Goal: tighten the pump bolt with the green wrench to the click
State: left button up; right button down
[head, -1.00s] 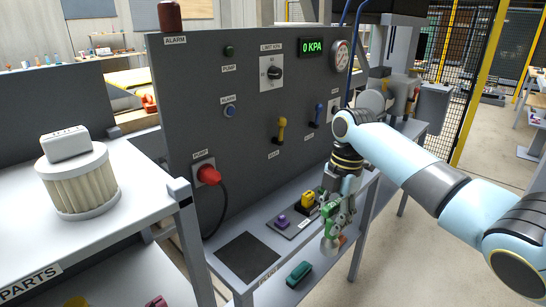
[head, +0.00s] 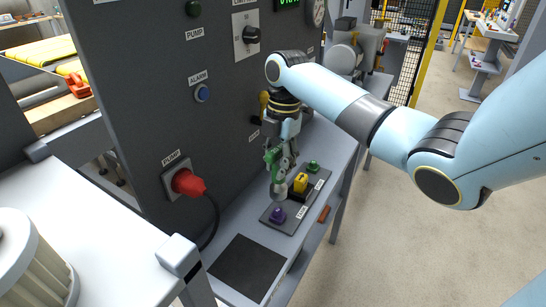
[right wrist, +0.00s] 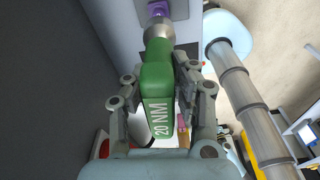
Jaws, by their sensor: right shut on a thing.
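My right gripper (head: 279,165) is shut on the green wrench (head: 271,156). In the right wrist view my right gripper (right wrist: 160,100) has its fingers on both sides of the green wrench (right wrist: 157,85), which is marked 20 NM. The wrench's round silver head points away from the gripper, and a purple thing shows just beyond it. In the head view the wrench hangs in front of the panel, over or near the dark tool tray (head: 268,220). I cannot make out the pump bolt. My left gripper is not in view.
The tray bears a purple piece (head: 278,215), a yellow piece (head: 300,183) and a green piece (head: 313,167). A black mat (head: 247,268) lies on the bench nearer me. The dark panel (head: 140,90) stands behind, with a red pump plug (head: 187,183) and its cable.

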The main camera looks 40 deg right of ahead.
aim_at(277, 183)
jog(key=shift+f, duration=0.8)
jog(key=shift+f+b, duration=0.7)
jog(key=shift+f, duration=0.45)
jog(key=shift+f+b, duration=0.3)
jog(key=shift+f, duration=0.1)
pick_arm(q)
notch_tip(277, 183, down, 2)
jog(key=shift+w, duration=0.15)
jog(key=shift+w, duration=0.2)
pick_arm(e)
jog(key=shift+f, duration=0.1)
jog(key=shift+f, duration=0.1)
